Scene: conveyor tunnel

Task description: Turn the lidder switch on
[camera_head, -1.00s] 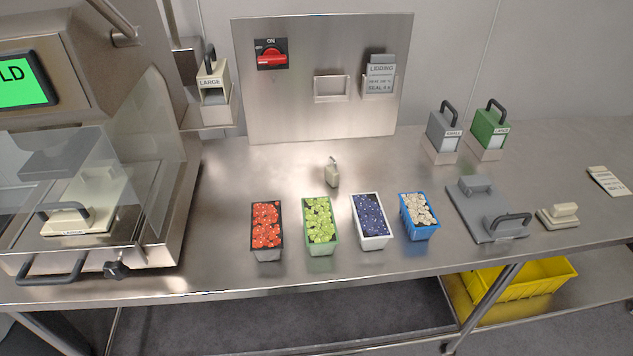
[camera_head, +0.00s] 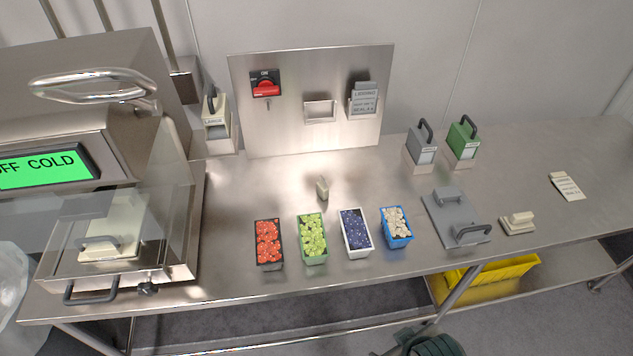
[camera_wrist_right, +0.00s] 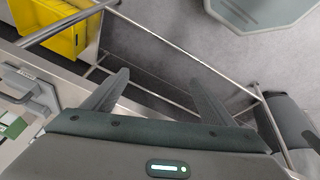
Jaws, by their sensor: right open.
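The lidder switch is a red rotary knob (camera_head: 265,87) on a black plate, mounted at the upper left of the upright steel panel (camera_head: 345,140) behind the bench. The word ON is printed above the knob. The lidder (camera_head: 45,215) at the left has a green display (camera_head: 45,168) reading OFF COLD. My right gripper (camera_wrist_right: 157,85) is open and empty in the right wrist view, over the floor beyond the bench's front edge. A dark green part of my arm shows at the bottom of the head view. My left gripper is not in view.
Trays of red (camera_head: 268,244), green (camera_head: 312,238), blue (camera_head: 355,233) and white (camera_head: 396,227) contents stand along the bench front. A yellow crate (camera_head: 500,270) sits on the lower shelf. The bench before the panel is mostly clear.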

